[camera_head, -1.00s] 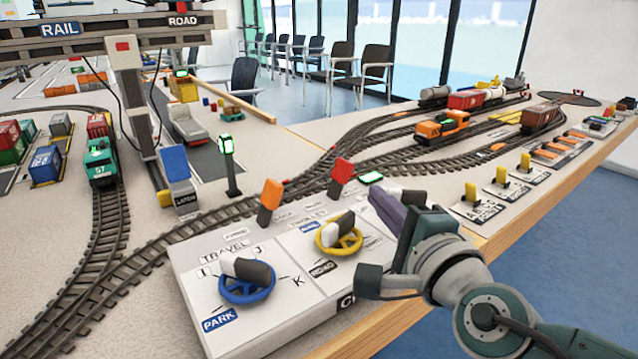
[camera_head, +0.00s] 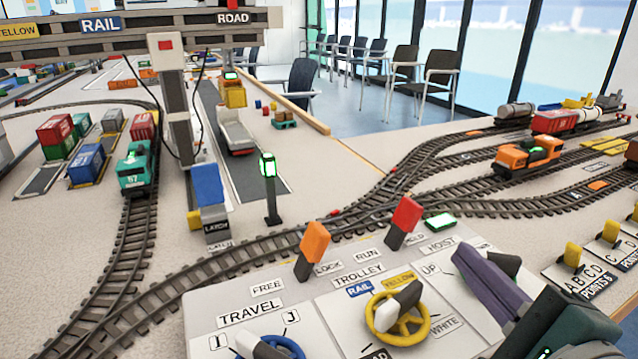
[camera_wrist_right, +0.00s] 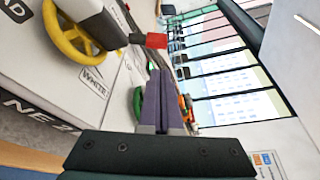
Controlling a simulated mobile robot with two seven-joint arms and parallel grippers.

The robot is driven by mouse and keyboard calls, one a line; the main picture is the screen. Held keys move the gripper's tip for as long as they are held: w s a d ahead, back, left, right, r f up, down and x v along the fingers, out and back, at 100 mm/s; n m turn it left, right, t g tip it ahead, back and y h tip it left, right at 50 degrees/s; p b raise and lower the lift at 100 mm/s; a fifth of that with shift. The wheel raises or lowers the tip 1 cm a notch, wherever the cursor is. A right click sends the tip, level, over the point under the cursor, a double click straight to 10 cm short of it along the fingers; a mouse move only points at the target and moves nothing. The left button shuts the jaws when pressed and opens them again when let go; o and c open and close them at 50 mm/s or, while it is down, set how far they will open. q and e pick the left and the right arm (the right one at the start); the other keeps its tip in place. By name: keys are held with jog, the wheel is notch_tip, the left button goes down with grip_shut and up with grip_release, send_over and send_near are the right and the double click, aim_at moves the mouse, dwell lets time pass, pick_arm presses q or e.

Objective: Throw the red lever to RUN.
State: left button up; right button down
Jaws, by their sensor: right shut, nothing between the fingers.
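The red lever (camera_head: 405,217) stands at the back of the white control panel (camera_head: 240,300), between the RUN label (camera_head: 367,255) on its left and a partly hidden label on its right. Its head tilts to the right, towards that label. It also shows in the right wrist view (camera_wrist_right: 156,40), just beyond the fingertips. My right gripper (camera_head: 468,262) has its purple fingers shut and empty over the HOIST part of the panel, right of and nearer than the lever, apart from it. My left gripper is not in view.
An orange lever (camera_head: 315,245) stands left of the red one. A yellow wheel (camera_head: 398,322) and a blue wheel (camera_head: 290,346) sit in front. A lit green lamp (camera_head: 440,221) and curved track (camera_head: 300,236) lie behind. Yellow switches (camera_head: 572,255) stand on the right.

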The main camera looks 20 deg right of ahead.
aim_at(401, 227)
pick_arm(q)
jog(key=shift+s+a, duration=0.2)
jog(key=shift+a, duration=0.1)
pick_arm(e)
jog(key=shift+s+a, duration=0.1)
jog(key=shift+s, duration=0.05)
jog(key=x, duration=1)
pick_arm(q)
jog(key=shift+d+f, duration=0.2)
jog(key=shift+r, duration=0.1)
pick_arm(e)
jog(key=shift+r, duration=0.1)
